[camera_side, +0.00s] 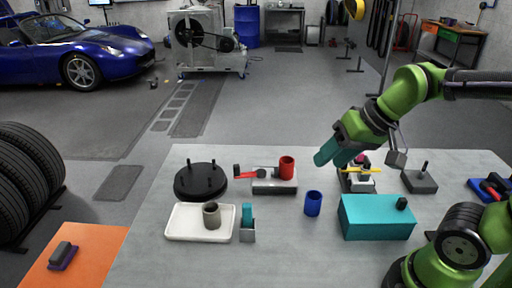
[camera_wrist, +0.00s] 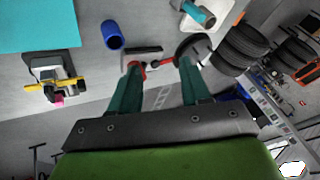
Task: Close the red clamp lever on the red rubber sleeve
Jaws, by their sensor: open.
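The red rubber sleeve (camera_side: 287,167) stands upright at the right end of a grey clamp block (camera_side: 275,187). The red clamp lever (camera_side: 258,174) runs left from near the sleeve, roughly level, to a dark end piece (camera_side: 238,171). My gripper (camera_side: 331,158) is open and empty, in the air to the right of and above the sleeve. In the wrist view, the open fingers (camera_wrist: 160,65) point toward the clamp, and the red lever (camera_wrist: 166,64) shows between their tips. The sleeve (camera_wrist: 137,66) is partly hidden by one finger there.
A blue sleeve (camera_side: 313,204) stands in front of the clamp, beside a teal box (camera_side: 375,220). A black round plate with pegs (camera_side: 200,182) lies left of the clamp. A white tray (camera_side: 180,225) and a yellow-handled fixture (camera_side: 362,178) are also on the table.

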